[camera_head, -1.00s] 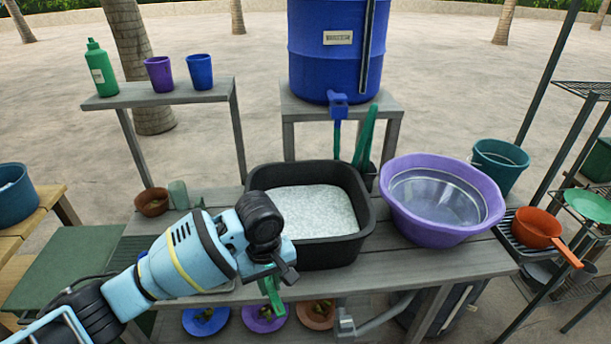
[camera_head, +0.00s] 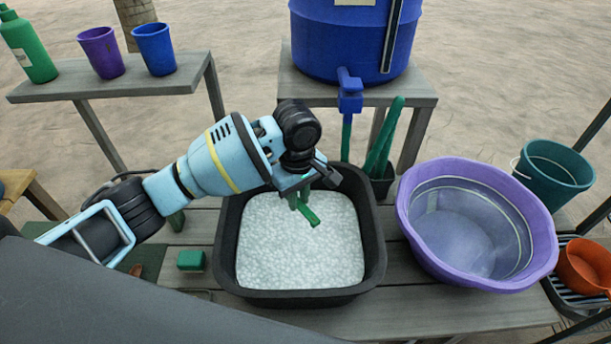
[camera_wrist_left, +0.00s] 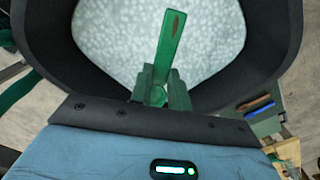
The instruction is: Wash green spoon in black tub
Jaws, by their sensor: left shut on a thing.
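The black tub (camera_head: 377,262) stands on the grey wooden table, filled with white foamy suds. It also shows in the left wrist view (camera_wrist_left: 268,50). My left gripper (camera_head: 303,190) is over the back part of the tub and is shut on the green spoon (camera_head: 310,215). The spoon's green end sticks out below the fingers, above the suds. In the left wrist view the spoon (camera_wrist_left: 168,50) points away from the fingers over the foam. The rest of the spoon is hidden by the gripper. My right gripper is out of view.
A purple basin (camera_head: 410,215) stands right of the tub. A green sponge-like block (camera_head: 191,260) lies left of it. A blue barrel with a tap (camera_head: 349,90) stands behind. A teal bucket (camera_head: 553,175) and orange pan (camera_head: 585,266) are at the right.

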